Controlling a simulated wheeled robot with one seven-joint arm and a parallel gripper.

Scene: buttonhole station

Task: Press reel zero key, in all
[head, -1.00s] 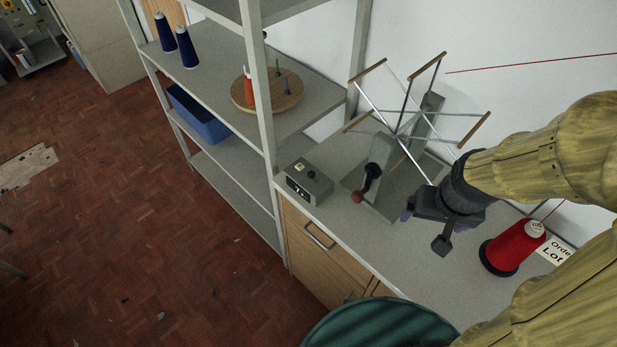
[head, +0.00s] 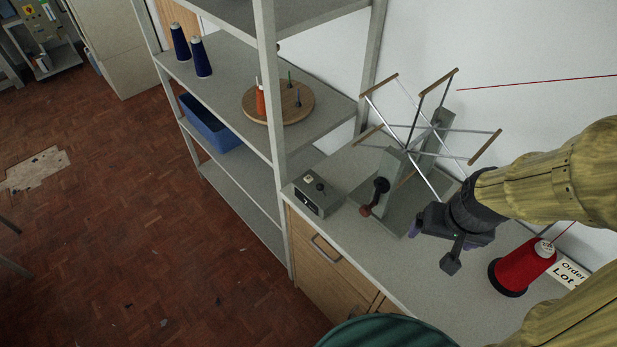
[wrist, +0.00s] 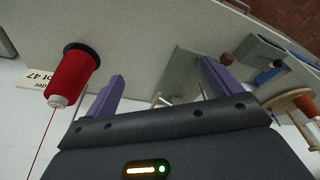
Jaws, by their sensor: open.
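The reel (head: 408,150) stands on the bench, with metal spokes, wooden end bars and a crank with a brown knob (head: 365,211). Left of it sits a small grey counter box (head: 318,197) with a dark display on its front. Its top carries a pale key (head: 308,180) and a dark knob (head: 320,186); markings are too small to read. My gripper (head: 415,228) is above the bench, right of the crank and well apart from the box. In the wrist view its two purple fingers (wrist: 160,88) are spread with nothing between them.
A red thread cone (head: 525,268) stands right of my gripper beside a label card (head: 568,273). A shelf rack (head: 268,110) rises left of the counter box, holding blue cones (head: 201,58), a round wooden board (head: 300,110) and a blue bin (head: 207,125). A green round thing (head: 385,332) is in front.

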